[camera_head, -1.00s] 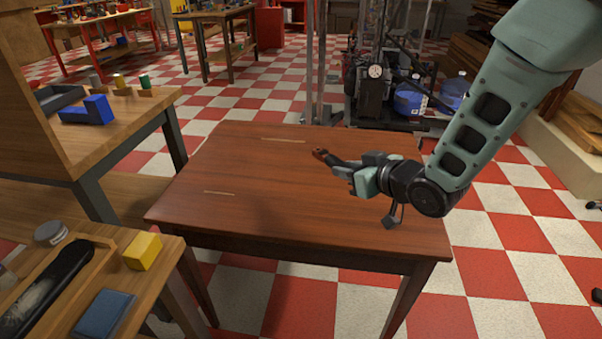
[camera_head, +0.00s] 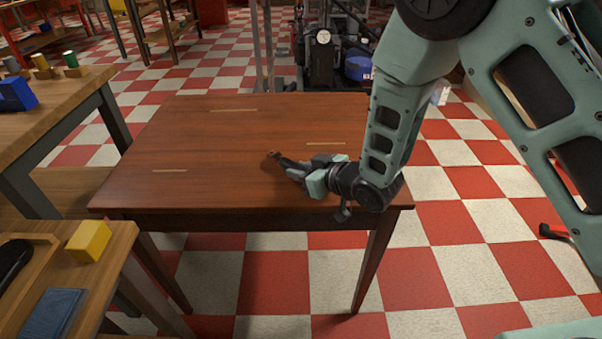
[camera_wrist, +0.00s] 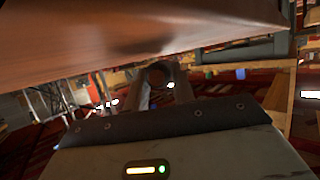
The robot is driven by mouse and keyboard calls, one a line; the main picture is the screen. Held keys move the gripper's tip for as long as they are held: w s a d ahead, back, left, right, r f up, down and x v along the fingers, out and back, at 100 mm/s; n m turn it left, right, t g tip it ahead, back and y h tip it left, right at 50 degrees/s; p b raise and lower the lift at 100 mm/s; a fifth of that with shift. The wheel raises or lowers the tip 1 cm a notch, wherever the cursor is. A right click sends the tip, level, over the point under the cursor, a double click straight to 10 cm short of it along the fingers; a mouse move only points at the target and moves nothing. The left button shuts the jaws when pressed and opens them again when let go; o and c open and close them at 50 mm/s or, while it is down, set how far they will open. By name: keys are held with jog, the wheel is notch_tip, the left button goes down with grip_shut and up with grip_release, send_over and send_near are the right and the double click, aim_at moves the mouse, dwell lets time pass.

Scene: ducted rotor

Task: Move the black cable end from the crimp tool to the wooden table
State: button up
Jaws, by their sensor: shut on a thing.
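The wooden table (camera_head: 215,140) is a reddish-brown top on dark legs in the middle of the head view; its surface fills the upper left of the wrist view (camera_wrist: 120,25). My gripper (camera_head: 292,167) is over its front right part, pointing left. It is shut on the black cable end (camera_head: 280,160), a small dark piece with a reddish tip. In the wrist view a dark round end (camera_wrist: 157,73) shows between my fingers. I cannot tell whether the piece touches the tabletop. I cannot make out the crimp tool.
The tabletop is bare apart from pale strips (camera_head: 233,109). A workbench (camera_head: 45,125) stands at left. A lower bench at front left carries a yellow block (camera_head: 88,240) and a blue box (camera_head: 52,314). Dark machinery (camera_head: 325,50) stands behind the table. A red and black object (camera_head: 555,232) lies at right.

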jog(key=shift+f, duration=0.35)
jog(key=shift+f, duration=0.2)
jog(key=o, duration=1)
jog(key=shift+r, duration=0.1)
